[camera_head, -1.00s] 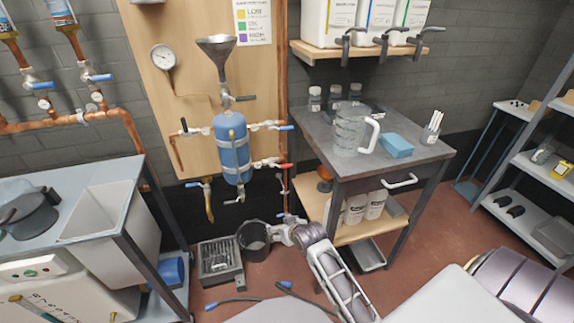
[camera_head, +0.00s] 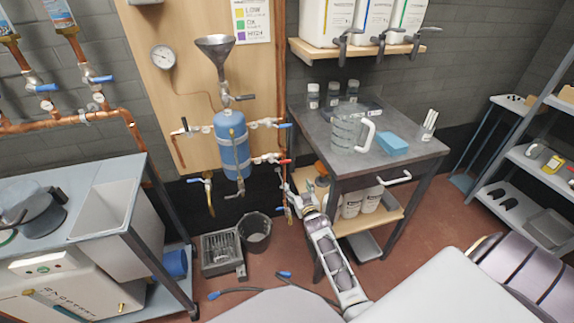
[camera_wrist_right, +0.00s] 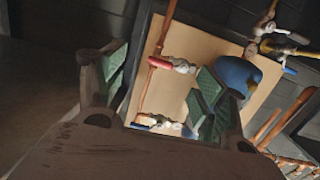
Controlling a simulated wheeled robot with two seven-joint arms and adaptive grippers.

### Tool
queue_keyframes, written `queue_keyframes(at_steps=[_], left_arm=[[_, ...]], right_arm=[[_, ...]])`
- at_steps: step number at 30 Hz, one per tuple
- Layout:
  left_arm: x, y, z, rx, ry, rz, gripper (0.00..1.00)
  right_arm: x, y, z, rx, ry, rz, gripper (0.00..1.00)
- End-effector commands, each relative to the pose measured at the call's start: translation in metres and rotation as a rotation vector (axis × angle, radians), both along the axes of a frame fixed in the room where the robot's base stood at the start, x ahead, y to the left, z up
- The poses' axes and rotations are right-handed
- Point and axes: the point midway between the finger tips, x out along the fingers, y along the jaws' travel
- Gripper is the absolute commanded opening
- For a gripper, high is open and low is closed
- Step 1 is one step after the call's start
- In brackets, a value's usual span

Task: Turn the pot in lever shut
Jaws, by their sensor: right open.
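The blue pot (camera_head: 231,145) is strapped to a wooden board, with a steel funnel above it. Valves branch from its sides. One on the right has a blue lever (camera_head: 285,126), and a lower one has a red lever (camera_head: 280,161). No label shows which is the pot in lever. My right gripper (camera_wrist_right: 160,88) is open and empty, its green-padded fingers apart below the pot's right side. My left gripper is out of view.
A grey work table (camera_head: 310,139) with a glass jug (camera_head: 344,134) stands close right of my right arm. A black bucket (camera_head: 255,236) and a floor grate unit (camera_head: 221,252) are below the pot. A bench with a white bin (camera_head: 108,222) is left.

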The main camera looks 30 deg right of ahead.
Motion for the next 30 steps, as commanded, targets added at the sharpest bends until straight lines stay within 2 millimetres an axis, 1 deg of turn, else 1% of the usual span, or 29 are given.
queue_keyframes(at_steps=[3,10,30], left_arm=[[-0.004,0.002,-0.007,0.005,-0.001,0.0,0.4],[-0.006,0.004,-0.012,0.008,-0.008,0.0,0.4],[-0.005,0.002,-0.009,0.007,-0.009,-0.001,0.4]], right_arm=[[0.001,0.002,0.006,-0.005,-0.066,0.015,0.71],[0.001,0.006,0.017,-0.008,-0.141,0.037,0.71],[0.001,0.006,0.018,-0.008,-0.147,0.036,0.71]])
